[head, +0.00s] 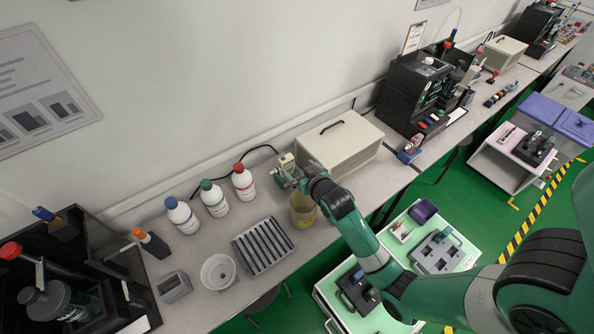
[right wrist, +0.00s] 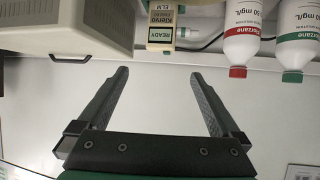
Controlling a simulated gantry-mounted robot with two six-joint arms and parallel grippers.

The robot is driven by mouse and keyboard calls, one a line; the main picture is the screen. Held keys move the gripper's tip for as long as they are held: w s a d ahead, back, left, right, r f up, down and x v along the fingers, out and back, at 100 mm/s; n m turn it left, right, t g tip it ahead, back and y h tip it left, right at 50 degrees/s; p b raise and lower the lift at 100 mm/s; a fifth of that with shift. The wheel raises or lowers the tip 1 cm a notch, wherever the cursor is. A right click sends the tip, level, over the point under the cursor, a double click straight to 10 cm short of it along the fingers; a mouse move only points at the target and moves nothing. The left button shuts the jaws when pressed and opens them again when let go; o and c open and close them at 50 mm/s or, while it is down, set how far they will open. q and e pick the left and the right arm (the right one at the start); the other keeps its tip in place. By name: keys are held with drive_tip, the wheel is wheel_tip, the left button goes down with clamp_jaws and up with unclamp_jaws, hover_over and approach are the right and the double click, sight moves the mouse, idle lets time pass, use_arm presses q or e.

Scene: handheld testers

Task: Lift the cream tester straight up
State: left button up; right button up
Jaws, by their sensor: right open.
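The cream tester (head: 286,161) stands on the bench by the wall, between the red-capped bottle and the cream box. In the right wrist view, which looks upside down, the tester (right wrist: 161,28) shows a small display reading READY. It lies just beyond my right gripper's fingertips and lines up with the gap between them. My right gripper (right wrist: 158,73) is open and empty, fingers spread wide. In the head view my right gripper (head: 288,179) is at the tester's front, partly covering its lower part. I cannot tell whether they touch. My left gripper is not in view.
A large cream box (head: 338,146) stands close to the right of the tester. Bottles with red (head: 243,182), green (head: 213,198) and blue caps stand to its left. A beaker (head: 302,210) is under my right arm, beside a slotted grey tray (head: 263,246).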

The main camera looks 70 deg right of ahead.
sight(286, 157)
drive_tip(key=b+x, duration=0.4)
drive_tip(key=x, duration=0.7)
drive_tip(key=shift+w+b, duration=0.2)
drive_tip(key=shift+b, duration=0.2)
clamp_jaws()
